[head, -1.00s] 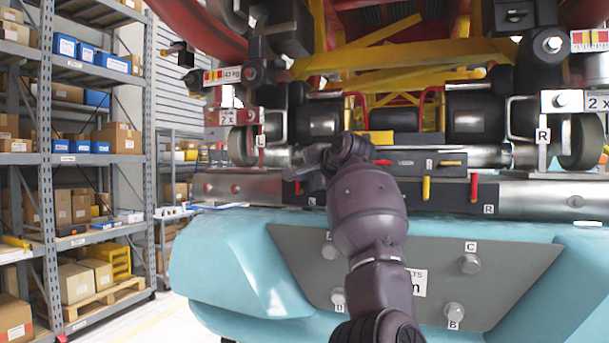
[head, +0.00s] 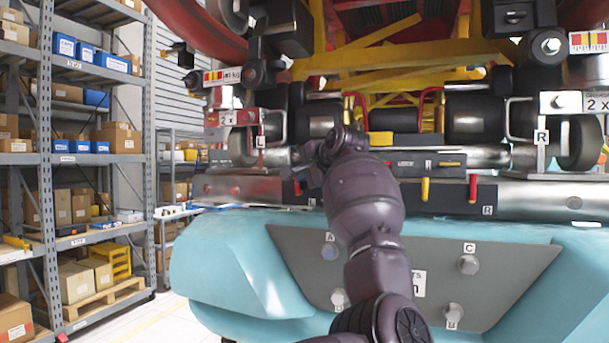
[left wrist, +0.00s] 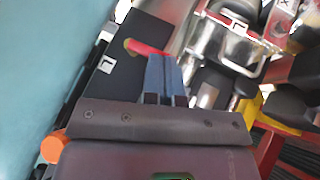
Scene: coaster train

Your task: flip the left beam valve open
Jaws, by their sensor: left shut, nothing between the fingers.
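The left beam valve's red lever (head: 297,187) hangs down at the left end of the dark panel in the head view. In the left wrist view the red lever (left wrist: 146,48) lies beside a white L label (left wrist: 106,65) on a dark plate. My left gripper (left wrist: 166,58) is shut and empty, its blue fingertips at the lever's near end. I cannot tell whether they touch it. In the head view my own arm hides most of this gripper. My right gripper is in neither view.
On the same panel hang a yellow lever (head: 425,188) and another red lever (head: 473,188) by an R label (head: 488,210). A horizontal yellow lever (head: 452,163) sits above. The teal body (head: 230,260) bulges below. Shelves (head: 75,150) stand at the left.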

